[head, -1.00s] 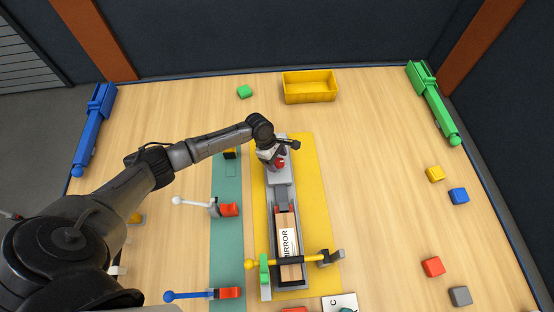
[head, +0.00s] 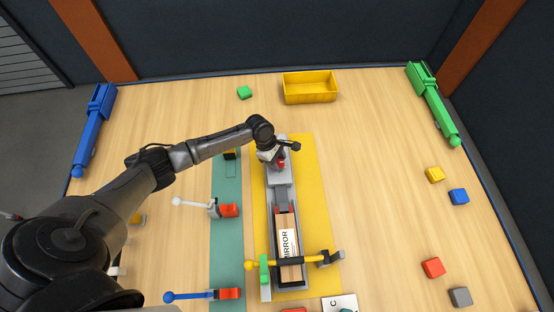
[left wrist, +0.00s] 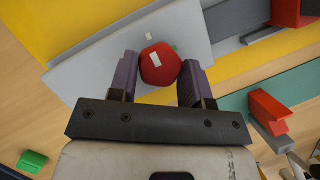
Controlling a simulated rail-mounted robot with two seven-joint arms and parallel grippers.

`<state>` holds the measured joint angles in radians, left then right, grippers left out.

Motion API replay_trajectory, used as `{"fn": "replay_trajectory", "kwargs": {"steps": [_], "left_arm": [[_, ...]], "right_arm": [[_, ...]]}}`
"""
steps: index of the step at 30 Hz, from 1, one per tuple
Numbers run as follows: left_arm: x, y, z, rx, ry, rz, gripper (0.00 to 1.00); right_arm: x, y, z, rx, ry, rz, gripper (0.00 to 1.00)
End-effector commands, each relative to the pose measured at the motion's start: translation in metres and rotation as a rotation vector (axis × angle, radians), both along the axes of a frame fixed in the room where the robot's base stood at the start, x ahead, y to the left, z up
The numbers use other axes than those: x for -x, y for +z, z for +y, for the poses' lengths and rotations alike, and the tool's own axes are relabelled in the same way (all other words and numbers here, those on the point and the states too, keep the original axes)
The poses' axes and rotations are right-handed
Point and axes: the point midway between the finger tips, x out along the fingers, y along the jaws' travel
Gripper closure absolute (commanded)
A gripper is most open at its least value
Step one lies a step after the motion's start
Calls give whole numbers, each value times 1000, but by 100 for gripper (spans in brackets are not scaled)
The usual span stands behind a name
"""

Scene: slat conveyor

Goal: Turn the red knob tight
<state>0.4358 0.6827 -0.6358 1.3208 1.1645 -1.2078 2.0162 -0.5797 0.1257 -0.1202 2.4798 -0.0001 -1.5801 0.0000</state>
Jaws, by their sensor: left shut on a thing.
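The red knob (left wrist: 160,66) has a white mark on its face and sits on a grey block (head: 278,183) at the far end of the grey fixture. My left gripper (left wrist: 158,78) reaches down over it, with one finger on each side, shut on the knob. In the head view the knob (head: 281,164) is partly hidden by my left gripper (head: 275,160). My right gripper is not in view.
The fixture stands on a yellow mat (head: 315,190). Levers with red blocks, one white (head: 190,202) and one blue (head: 185,296), stand to its left on a green strip. A yellow bin (head: 310,88) is at the back. Loose blocks lie at right, with clear table between.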

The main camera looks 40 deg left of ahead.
Motion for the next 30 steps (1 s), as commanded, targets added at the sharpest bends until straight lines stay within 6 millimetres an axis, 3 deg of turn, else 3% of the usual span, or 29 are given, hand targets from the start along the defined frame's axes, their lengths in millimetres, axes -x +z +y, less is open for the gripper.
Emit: {"fn": "replay_trajectory", "kwargs": {"steps": [8, 15, 30], "left_arm": [[0, 7, -1, 4, -90, 4, 79], [-2, 5, -1, 4, -289, 5, 79], [-6, 0, -2, 4, -768, 0, 79]], "right_arm": [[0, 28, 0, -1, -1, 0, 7], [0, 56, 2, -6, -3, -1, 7], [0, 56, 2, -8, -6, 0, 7]]}}
